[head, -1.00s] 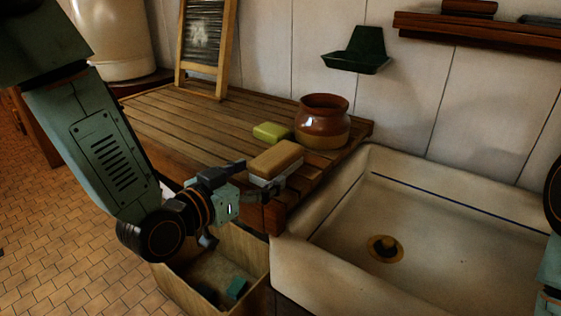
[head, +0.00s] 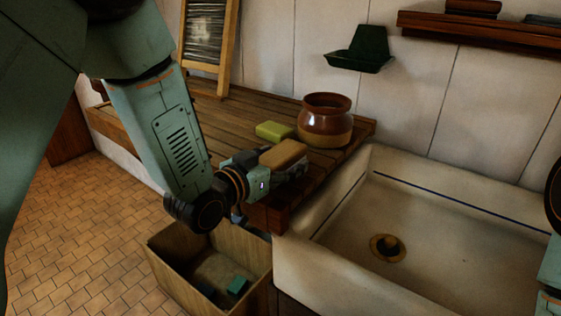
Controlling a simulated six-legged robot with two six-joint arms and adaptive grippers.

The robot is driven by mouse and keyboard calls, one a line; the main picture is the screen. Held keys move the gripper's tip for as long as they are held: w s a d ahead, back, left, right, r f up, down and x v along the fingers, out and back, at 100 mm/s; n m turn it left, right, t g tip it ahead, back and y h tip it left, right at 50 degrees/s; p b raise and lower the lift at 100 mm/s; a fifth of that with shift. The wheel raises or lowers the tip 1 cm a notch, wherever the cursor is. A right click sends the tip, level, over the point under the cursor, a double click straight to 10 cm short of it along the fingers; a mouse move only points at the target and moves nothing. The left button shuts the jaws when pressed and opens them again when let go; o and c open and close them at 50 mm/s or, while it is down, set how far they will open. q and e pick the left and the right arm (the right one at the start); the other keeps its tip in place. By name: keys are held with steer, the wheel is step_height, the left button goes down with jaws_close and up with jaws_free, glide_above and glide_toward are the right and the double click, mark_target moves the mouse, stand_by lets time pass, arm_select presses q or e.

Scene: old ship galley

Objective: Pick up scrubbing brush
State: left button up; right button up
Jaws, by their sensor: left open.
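The scrubbing brush (head: 284,153), a tan wooden block, lies near the front edge of the slatted wooden draining board (head: 200,115). Its pale underside is mostly hidden by my gripper. My left gripper (head: 288,172) is open at the brush's near side, with its fingers low along the block. I cannot tell whether a finger touches it or whether one is behind it. My right gripper is out of view; only part of that arm shows at the right edge.
A green soap bar (head: 275,130) and a brown glazed pot (head: 325,122) stand just behind the brush. The white sink (head: 440,230) is on the right. An open wooden box (head: 165,262) is below. A dark green soap dish (head: 360,55) hangs on the wall.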

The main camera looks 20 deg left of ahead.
mark_target(280, 152)
arm_select(q)
steer(key=shift+c, duration=0.3)
steer(key=shift+s+r, duration=0.1)
steer(key=shift+s, duration=0.05)
steer(key=c, duration=1.3)
step_height(280, 152, up, 10)
steer(key=shift+f+p, duration=0.25)
steer(key=shift+p, duration=0.6)
steer(key=shift+c, duration=0.2)
steer(key=shift+r, duration=0.2)
